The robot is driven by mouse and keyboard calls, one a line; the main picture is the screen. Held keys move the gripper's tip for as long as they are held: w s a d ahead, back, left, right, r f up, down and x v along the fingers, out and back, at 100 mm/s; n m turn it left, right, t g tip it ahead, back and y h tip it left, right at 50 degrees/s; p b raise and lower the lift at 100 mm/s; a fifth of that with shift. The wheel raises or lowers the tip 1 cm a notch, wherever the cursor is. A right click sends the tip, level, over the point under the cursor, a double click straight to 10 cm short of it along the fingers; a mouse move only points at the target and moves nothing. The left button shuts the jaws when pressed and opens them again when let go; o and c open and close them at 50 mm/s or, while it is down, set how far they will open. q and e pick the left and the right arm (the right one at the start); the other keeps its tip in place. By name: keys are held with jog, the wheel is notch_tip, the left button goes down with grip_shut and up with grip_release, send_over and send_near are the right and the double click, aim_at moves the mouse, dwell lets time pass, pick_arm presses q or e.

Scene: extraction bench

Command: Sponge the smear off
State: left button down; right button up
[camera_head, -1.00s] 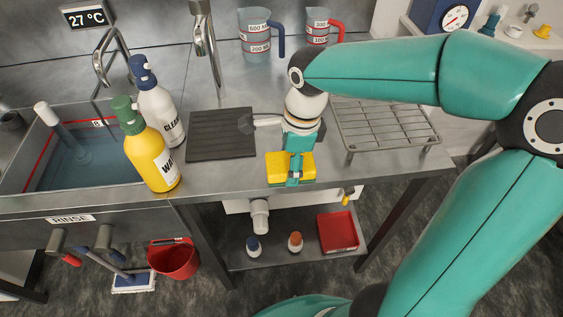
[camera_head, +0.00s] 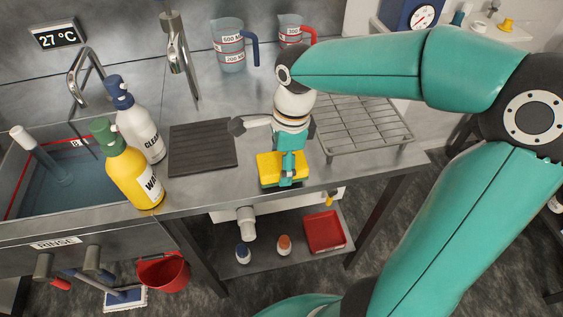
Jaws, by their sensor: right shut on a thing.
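My right gripper (camera_head: 288,173) points down over the front part of the steel bench (camera_head: 212,193), to the right of the dark mat. It is shut on a yellow sponge (camera_head: 267,166), whose middle is covered by the teal fingers. The sponge is close to the bench top near its front edge; I cannot tell whether it touches. I cannot make out the smear. My left gripper is out of view.
A dark ribbed mat (camera_head: 203,147) lies left of the sponge and a wire rack (camera_head: 362,128) right. A yellow bottle (camera_head: 133,178) and a white bottle (camera_head: 140,128) stand by the sink. Two measuring jugs (camera_head: 229,48) (camera_head: 290,32) stand behind.

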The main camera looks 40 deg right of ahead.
notch_tip(320, 180, up, 20)
jog(key=p, duration=1.5)
